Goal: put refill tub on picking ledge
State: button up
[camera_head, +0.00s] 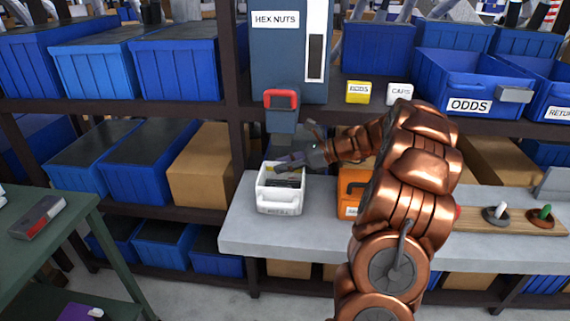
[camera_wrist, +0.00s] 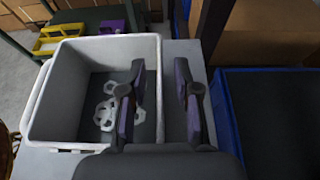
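The refill tub (camera_head: 280,200) is a white open bin with a label on its front. It stands upright on a grey ledge (camera_head: 320,230); I cannot tell whether this is the picking ledge. In the wrist view the tub (camera_wrist: 50,100) holds several pale hex nuts (camera_wrist: 106,114) on its dark floor.
A dark dispenser marked HEX NUTS (camera_head: 290,55) with a red-framed spout (camera_head: 281,99) stands just above and behind the tub. An orange case (camera_head: 350,190) is right of the tub, partly behind my arm. A green table (camera_head: 45,240) is at left. Blue bins fill the shelves.

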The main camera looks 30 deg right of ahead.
jog(key=shift+r, duration=0.2)
jog(key=v, duration=1.2)
jog(key=shift+s+f, duration=0.1)
